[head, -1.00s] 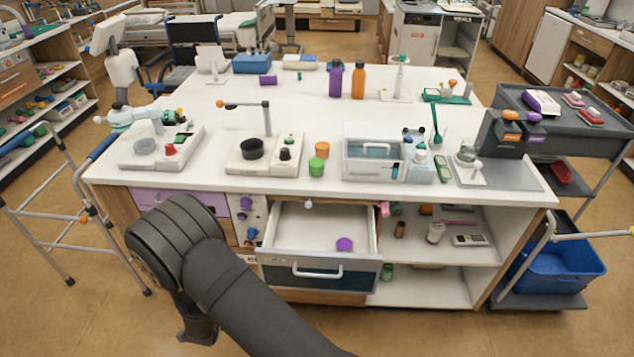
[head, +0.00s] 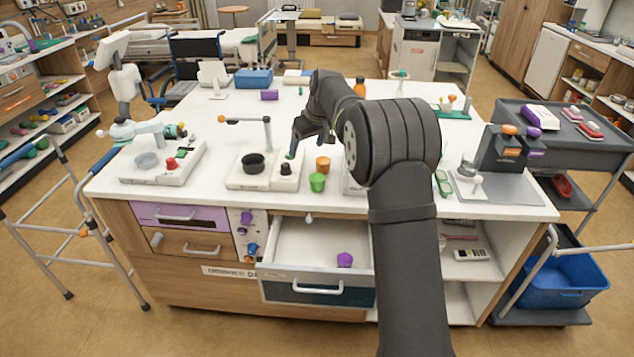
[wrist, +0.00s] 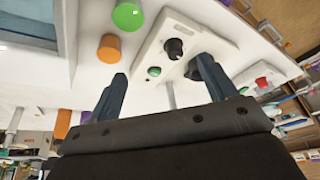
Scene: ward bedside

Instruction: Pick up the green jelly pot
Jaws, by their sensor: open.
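The green jelly pot (head: 317,182) stands on the white worktop near its front edge, just in front of an orange pot (head: 323,163). In the wrist view the green pot (wrist: 127,15) is at the top, above and left of the fingers, with the orange pot (wrist: 109,48) beside it. My gripper (head: 291,154) is over the worktop, behind and left of the pots, partly hidden by my arm. In the wrist view my gripper (wrist: 156,80) shows two dark fingers spread apart with nothing between them.
A white device with a black cup (head: 253,164) and an upright post stands left of the pots. An open drawer (head: 292,235) below the edge holds a purple pot (head: 344,260). My arm hides the worktop's right middle. A blue box (head: 254,79) stands at the back.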

